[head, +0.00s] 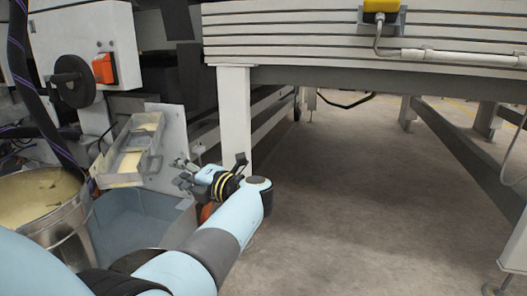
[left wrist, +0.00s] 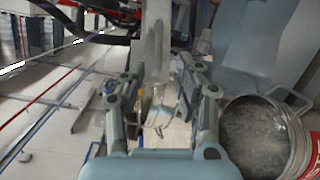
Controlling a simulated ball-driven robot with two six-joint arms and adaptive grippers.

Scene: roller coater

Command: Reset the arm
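My left arm, light blue with dark bands, comes in from the lower left of the head view. Its gripper (head: 184,172) is in front of the coater's side, just right of a metal tray with yellowish liquid (head: 137,150). In the left wrist view the two fingers of the left gripper (left wrist: 157,100) stand apart, with a gap between them. I see nothing held in the gap. My right gripper does not show in either view.
A metal bucket (head: 74,225) with yellowish contents stands at the left; a bucket also shows in the wrist view (left wrist: 294,150). A blue bin (head: 125,222) is below the tray. A white machine leg (head: 234,115) stands close behind the gripper. Open floor (head: 340,200) lies to the right.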

